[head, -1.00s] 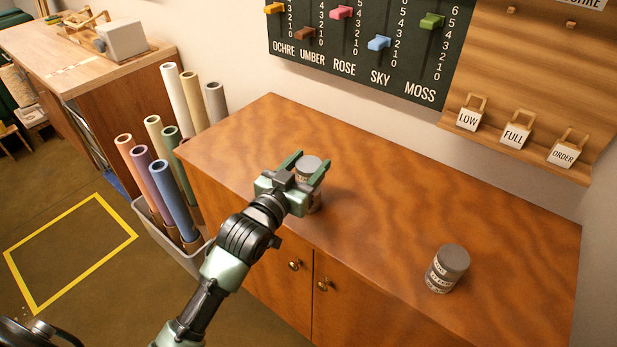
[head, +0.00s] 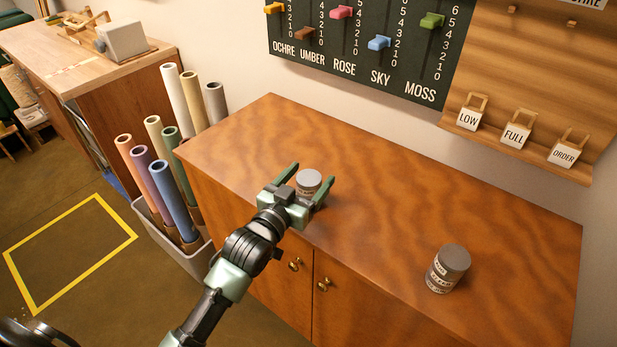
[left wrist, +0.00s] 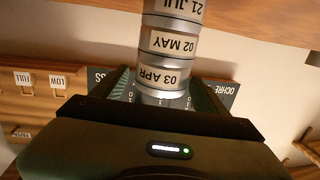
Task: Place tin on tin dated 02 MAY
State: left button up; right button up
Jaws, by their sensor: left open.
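A stack of grey tins (head: 309,181) stands near the front edge of the wooden cabinet in the head view. In the left wrist view, which shows the labels upside down, the tin dated 03 APR (left wrist: 163,75) is on top. It rests on the tin dated 02 MAY (left wrist: 168,44), and the tin dated 21 JUL (left wrist: 175,8) is below that. My left gripper (head: 314,174) is open, with its fingers on either side of the top tin. The gripper hides the lower part of the stack in the head view. My right gripper is not in view.
More grey labelled tins (head: 448,268), stacked, stand at the right of the cabinet top (head: 390,205); their dates are too small to read. The top between is clear. A slider board (head: 365,50) hangs behind. Rolled tubes in a bin (head: 178,248) stand left of the cabinet.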

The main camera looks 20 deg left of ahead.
pick_arm(q)
jog(key=shift+r, duration=0.1)
jog(key=b+v, duration=0.1)
jog(key=v, duration=1.1)
